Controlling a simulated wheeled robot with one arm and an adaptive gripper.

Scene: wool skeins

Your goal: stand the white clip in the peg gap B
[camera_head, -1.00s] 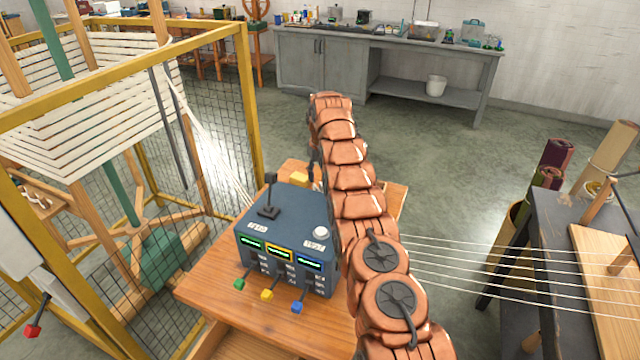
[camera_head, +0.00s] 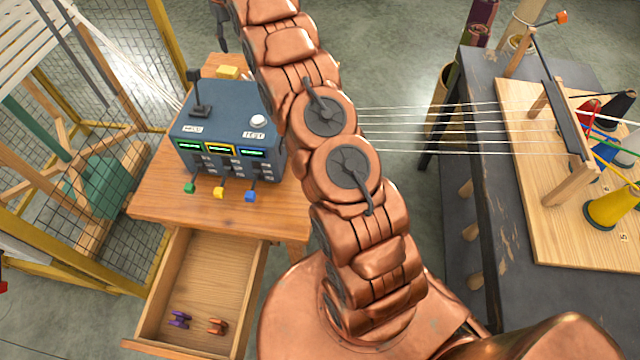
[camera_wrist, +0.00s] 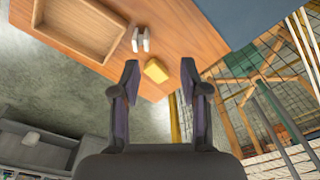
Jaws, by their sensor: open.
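The white clip (camera_wrist: 141,40) is on the wooden table top in the wrist view, beside a shallow wooden tray. My arm hides that spot in the head view. My gripper (camera_wrist: 160,76) is open and empty, its two fingers apart, with the clip beyond the fingertips. Wooden pegs (camera_head: 467,189) stick out from the side of the dark bench in the head view. I cannot make out any letter marking gap B.
A yellow block (camera_wrist: 155,70) is close to the clip. A blue control box (camera_head: 225,125) with levers stands on the wooden table (camera_head: 150,205). An open drawer (camera_head: 200,275) holds a purple clip (camera_head: 180,320) and a copper clip (camera_head: 217,326). White threads (camera_head: 400,130) stretch rightward to a board (camera_head: 540,215).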

